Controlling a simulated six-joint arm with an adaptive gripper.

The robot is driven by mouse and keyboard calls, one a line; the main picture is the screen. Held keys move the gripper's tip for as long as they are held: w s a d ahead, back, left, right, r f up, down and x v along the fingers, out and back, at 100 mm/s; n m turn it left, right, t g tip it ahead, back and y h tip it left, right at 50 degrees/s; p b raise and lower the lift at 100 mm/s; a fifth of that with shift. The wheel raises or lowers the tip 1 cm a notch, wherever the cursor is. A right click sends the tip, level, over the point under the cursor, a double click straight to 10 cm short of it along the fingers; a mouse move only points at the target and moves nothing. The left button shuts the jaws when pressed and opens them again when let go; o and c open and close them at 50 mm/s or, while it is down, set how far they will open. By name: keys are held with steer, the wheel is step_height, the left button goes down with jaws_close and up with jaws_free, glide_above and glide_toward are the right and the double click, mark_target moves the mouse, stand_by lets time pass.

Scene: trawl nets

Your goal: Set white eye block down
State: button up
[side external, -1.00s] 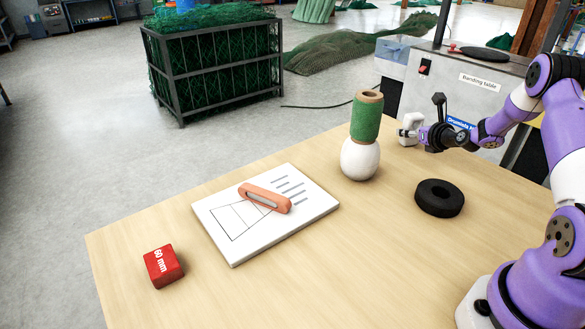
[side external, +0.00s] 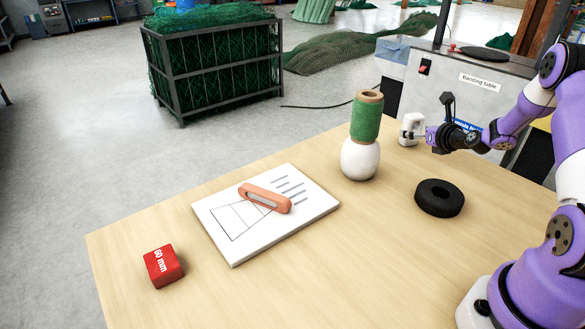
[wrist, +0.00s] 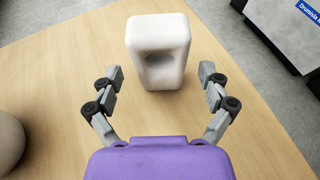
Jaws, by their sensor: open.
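The white eye block (side external: 412,129) stands upright on the wooden table near its far right edge. In the wrist view the white eye block (wrist: 158,50) is just ahead of my gripper (wrist: 162,82), with a dark round hollow in its face. My gripper is open, its two fingers spread wide to either side and apart from the block. In the side view my gripper (side external: 430,137) is to the right of the block, with a small gap between them.
A white ball (side external: 360,160) with a green spool (side external: 366,117) above it stands left of the block. A black ring (side external: 439,198) lies in front. A white board (side external: 235,252) bears an orange tool (side external: 265,198). A red block (side external: 163,266) sits front left. The banding table (side external: 470,85) stands behind.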

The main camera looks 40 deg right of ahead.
steer(key=v, duration=0.5)
